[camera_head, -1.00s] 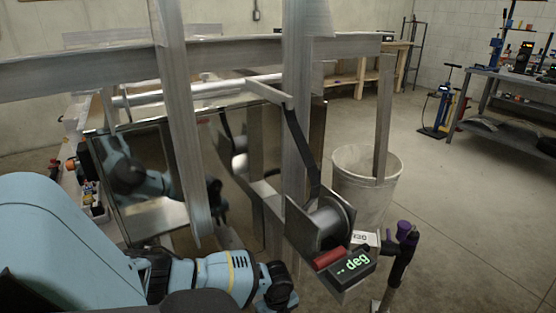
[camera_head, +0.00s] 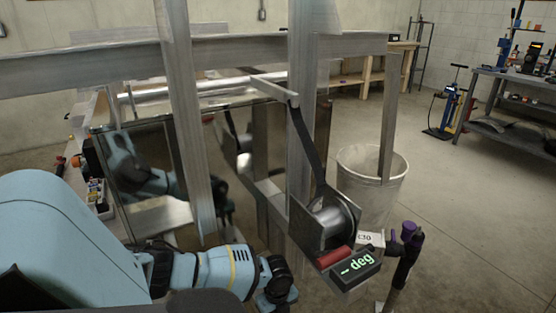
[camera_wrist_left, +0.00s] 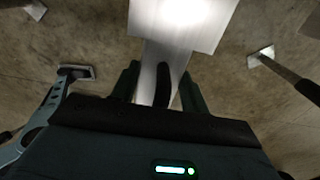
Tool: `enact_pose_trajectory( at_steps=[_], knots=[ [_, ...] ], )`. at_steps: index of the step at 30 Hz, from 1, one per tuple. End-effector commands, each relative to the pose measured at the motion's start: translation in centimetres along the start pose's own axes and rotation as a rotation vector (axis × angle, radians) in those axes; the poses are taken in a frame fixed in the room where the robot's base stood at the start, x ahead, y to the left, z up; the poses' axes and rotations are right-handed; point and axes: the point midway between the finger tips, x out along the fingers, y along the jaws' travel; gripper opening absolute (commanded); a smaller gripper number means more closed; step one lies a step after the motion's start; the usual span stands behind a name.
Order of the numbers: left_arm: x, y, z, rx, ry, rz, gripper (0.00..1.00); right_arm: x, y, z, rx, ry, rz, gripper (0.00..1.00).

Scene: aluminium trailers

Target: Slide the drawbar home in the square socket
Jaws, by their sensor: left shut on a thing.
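In the left wrist view, my left gripper (camera_wrist_left: 158,80) is shut on a narrow grey metal bar, which looks like the drawbar (camera_wrist_left: 147,85). The bar runs up the picture between the fingers to a wider, brightly lit metal piece (camera_wrist_left: 178,22). I cannot tell whether this piece is the square socket or whether the bar is inside it. In the head view my left arm's wrist (camera_head: 272,282) is low in the middle, left of the winch. Its fingertips and the held bar are hidden there. My right gripper is not in view.
An aluminium trailer frame (camera_head: 90,63) with tall uprights stands ahead. A winch (camera_head: 330,215) with a black strap hangs on it, above a gauge (camera_head: 357,264) showing dashes and "deg". A white bin (camera_head: 365,195) stands behind; open concrete floor lies right.

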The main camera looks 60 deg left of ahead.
Motion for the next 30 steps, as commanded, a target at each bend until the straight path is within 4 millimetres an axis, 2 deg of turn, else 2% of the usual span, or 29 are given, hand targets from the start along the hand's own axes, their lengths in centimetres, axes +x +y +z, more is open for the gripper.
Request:
enact_pose_trajectory(
  at_steps=[11, 12, 17, 25, 30],
  knots=[
    [-0.2, -0.2, 0.7, 0.000, 0.000, -0.005, 0.00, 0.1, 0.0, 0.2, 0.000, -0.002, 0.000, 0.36],
    [-0.2, -0.2, 0.7, 0.000, 0.000, -0.004, 0.50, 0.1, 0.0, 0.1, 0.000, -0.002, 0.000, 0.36],
    [-0.1, -0.1, 0.6, 0.000, 0.000, -0.003, 0.70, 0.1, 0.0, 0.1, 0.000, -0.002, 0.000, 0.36],
    [0.0, 0.1, 0.6, 0.001, 0.001, 0.003, 0.70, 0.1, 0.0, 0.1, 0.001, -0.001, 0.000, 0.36],
    [-1.6, 0.0, 0.6, 0.001, 0.000, 0.000, 0.70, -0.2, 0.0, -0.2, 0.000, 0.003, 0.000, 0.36]
  ],
)
